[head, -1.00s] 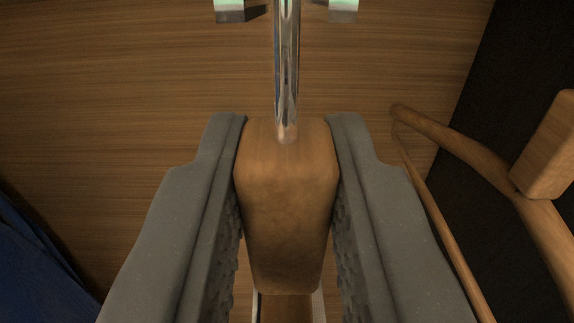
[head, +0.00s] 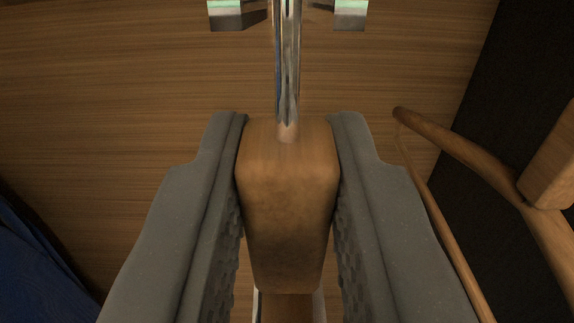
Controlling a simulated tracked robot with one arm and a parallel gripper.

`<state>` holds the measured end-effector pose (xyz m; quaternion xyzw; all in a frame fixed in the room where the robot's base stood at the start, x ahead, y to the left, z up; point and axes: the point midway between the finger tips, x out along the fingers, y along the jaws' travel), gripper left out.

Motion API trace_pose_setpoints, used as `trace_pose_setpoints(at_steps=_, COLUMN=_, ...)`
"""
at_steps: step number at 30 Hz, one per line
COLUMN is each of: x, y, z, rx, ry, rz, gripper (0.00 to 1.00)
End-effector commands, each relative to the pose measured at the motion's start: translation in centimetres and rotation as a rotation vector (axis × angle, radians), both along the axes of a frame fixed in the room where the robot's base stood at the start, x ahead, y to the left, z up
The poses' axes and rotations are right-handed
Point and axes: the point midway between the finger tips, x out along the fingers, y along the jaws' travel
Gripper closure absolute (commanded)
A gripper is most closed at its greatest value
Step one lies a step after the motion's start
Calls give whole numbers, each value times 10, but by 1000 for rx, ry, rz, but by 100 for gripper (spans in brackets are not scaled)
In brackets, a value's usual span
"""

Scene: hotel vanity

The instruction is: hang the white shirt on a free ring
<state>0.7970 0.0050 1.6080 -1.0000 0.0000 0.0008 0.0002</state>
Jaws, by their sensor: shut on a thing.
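My gripper (head: 287,135) is shut on the wooden block of a hanger (head: 287,215), with one grey finger on each side. A shiny metal stem (head: 287,65) rises from the top of the block toward the upper edge of the view. A narrow strip with white edges (head: 319,305) shows below the block; I cannot tell whether it is the white shirt. No ring can be clearly made out. Two metal pieces with pale green tops (head: 239,15) flank the stem at the top edge.
Another wooden hanger (head: 460,145) is at the right, close to my right finger, in front of a dark panel (head: 490,100). Dark blue cloth (head: 35,265) hangs at the lower left. A wood-grain panel (head: 130,90) fills the background.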

Motion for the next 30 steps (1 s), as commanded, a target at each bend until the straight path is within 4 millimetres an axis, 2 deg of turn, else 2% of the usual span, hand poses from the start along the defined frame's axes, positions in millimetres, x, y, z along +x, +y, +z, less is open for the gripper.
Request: trace_pose_setpoints(at_steps=30, x=17, y=0, z=2, rx=-1, ry=-2, rz=-1, gripper=100)
